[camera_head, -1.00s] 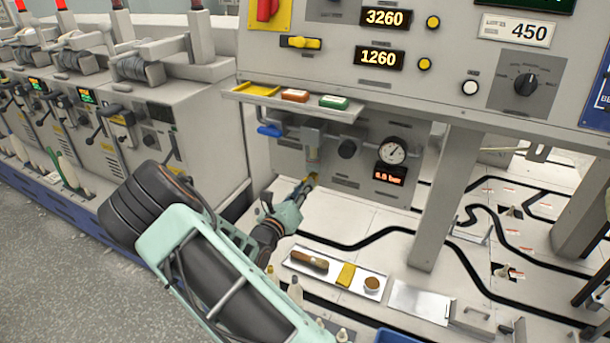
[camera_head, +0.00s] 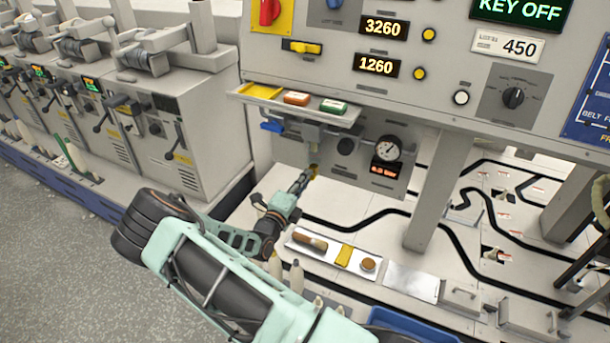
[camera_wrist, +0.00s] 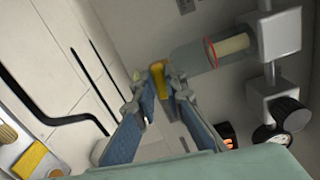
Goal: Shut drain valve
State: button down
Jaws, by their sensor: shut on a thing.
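The drain valve's small yellow handle (camera_wrist: 159,76) shows in the wrist view, below the clear cylindrical bowl (camera_wrist: 196,57) of the filter unit. My gripper (camera_wrist: 160,88) has its two blue-padded fingers closed around the yellow handle. In the head view my gripper (camera_head: 303,182) reaches under the machine panel, at the lower end of the grey filter unit (camera_head: 312,140). The yellow handle (camera_head: 314,170) is mostly hidden there, and its exact angle is hard to tell.
A pressure gauge (camera_head: 388,149) and a red bar display are right of the valve. A blue lever (camera_head: 271,127) sits left of it. A shelf (camera_head: 340,118) with coloured blocks overhangs. A metal tray (camera_head: 298,242) lies in front; a support post (camera_head: 432,190) stands right.

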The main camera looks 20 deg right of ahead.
jog(key=shift+n, duration=0.6)
jog(key=shift+f+p, duration=0.1)
jog(key=shift+p, duration=0.2)
jog(key=c, duration=2)
grip_release()
jog(key=v, duration=1.2)
